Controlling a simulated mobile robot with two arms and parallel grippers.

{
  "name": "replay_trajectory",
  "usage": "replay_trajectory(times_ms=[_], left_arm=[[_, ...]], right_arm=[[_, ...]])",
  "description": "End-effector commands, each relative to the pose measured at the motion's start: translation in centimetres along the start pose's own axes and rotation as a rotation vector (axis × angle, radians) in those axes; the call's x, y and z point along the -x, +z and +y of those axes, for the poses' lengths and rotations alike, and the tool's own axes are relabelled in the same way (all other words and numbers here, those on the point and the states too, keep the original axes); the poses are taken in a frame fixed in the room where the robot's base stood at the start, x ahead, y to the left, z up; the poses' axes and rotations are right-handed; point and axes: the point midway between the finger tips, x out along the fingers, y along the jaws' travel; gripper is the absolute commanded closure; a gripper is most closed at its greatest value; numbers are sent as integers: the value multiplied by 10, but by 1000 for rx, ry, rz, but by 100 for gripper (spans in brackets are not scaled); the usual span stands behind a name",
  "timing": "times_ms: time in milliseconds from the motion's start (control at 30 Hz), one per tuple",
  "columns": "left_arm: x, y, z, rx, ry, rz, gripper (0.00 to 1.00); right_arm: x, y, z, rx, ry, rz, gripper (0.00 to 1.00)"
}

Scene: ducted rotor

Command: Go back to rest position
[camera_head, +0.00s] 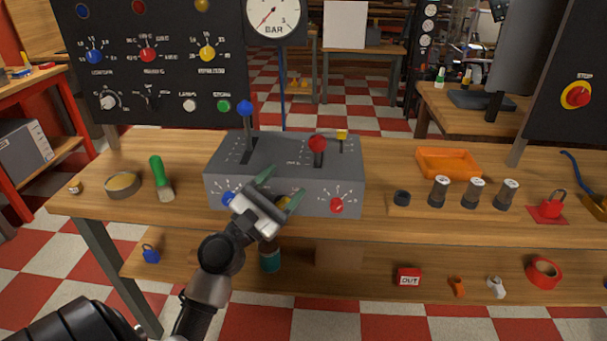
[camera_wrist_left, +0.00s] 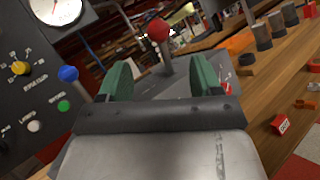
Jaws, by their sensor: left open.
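My left gripper (camera_head: 279,190) is open and empty, with green fingers spread apart. It is in front of the grey control box (camera_head: 345,180) and hides part of the box's front face. The left wrist view also shows the open fingers (camera_wrist_left: 160,82), with the red lever knob (camera_wrist_left: 158,30) visible between and beyond them. The box bears a blue-knobbed lever (camera_head: 246,108), a red-knobbed lever (camera_head: 317,143) and a yellow one (camera_head: 341,134) on top. A blue dial (camera_head: 228,199) and a red dial (camera_head: 337,205) show on its front. My right gripper is not in view.
The wooden bench (camera_head: 400,229) also holds a green-handled tool (camera_head: 160,178), a round tin (camera_head: 122,185), an orange tray (camera_head: 448,163) and several cylinders. A dark panel (camera_head: 165,65) stands behind at left. The lower shelf holds a red OUT block (camera_head: 408,276) and red tape (camera_head: 543,273).

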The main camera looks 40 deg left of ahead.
Motion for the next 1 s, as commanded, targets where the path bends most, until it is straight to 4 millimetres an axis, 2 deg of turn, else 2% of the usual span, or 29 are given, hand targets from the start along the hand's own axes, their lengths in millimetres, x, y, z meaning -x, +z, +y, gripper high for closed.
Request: replay_trajectory(times_ms=[267, 367, 467, 500, 567, 600, 700, 800, 1000], left_arm=[[1, 0, -5, -22, -17, 3, 35], [5, -1, -30, -157, -117, 19, 35], [21, -6, -81, -437, -330, 32, 35], [32, -11, -105, -577, -443, 30, 35], [54, -18, -141, -797, -628, 12, 35], [71, -24, -162, -940, -757, -10, 35], [117, -38, -200, -1256, -1067, -92, 35], [157, -47, -218, -1482, -1326, -187, 35], [217, -54, -225, -1736, -1719, -366, 35]], right_arm=[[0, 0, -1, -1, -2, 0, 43], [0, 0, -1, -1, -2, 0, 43], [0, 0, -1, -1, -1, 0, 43], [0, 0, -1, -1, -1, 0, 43], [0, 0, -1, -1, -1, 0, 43], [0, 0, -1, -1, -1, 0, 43], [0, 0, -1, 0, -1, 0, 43], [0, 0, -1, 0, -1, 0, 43], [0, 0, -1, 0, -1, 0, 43]])
